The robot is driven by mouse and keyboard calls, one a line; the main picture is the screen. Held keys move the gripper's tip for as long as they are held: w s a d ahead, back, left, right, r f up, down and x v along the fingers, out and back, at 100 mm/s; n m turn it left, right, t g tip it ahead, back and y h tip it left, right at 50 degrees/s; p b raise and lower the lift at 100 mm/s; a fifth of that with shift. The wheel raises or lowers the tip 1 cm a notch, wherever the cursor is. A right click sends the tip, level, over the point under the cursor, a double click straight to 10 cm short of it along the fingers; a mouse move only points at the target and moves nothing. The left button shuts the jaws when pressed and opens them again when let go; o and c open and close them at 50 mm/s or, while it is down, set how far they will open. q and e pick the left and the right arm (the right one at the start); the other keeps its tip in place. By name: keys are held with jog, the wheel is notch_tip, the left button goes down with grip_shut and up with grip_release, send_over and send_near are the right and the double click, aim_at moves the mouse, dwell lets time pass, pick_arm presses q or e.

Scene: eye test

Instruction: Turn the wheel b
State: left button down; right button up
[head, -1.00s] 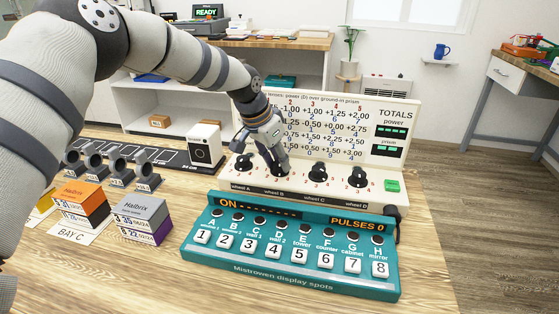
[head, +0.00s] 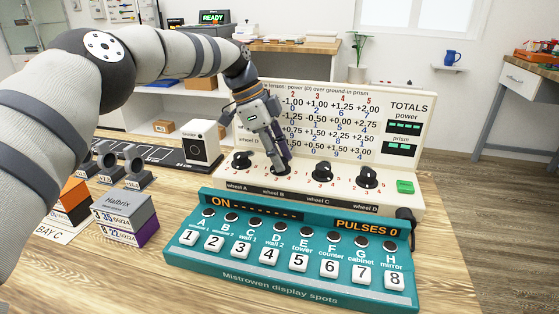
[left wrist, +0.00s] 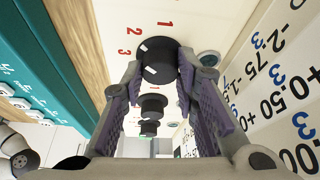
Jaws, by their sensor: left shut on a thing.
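The lens console (head: 340,200) is a cream unit with a row of black wheels along its lower ledge and a chart board behind. Wheel B (left wrist: 158,62) is a black knob with white marks. It sits between the purple-padded fingers of my left gripper (left wrist: 158,72), which is shut on it. In the head view my left gripper (head: 281,163) comes down onto wheel B from above and largely covers it. Wheel A (head: 242,161) is just left of it; wheel C (head: 322,173) and wheel D (head: 368,178) are to its right. My right gripper is not in view.
A teal display-spots panel (head: 290,290) with numbered white keys lies in front of the console. A green button (head: 405,187) is at the console's right end. Lens boxes (head: 127,212) and a white device (head: 202,143) stand to the left. Bare table lies front right.

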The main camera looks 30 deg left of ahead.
aim_at(266, 169)
pick_arm(q)
jog(key=shift+f+m+g+b, duration=0.15)
jog(key=shift+m+g+b, duration=0.15)
jog(key=shift+m, duration=0.2)
jog(key=c, duration=1.2)
grip_release()
jog(key=shift+c, duration=0.2)
jog(key=v, duration=0.7)
jog(key=shift+r, duration=0.35)
jog(key=shift+a, duration=0.15)
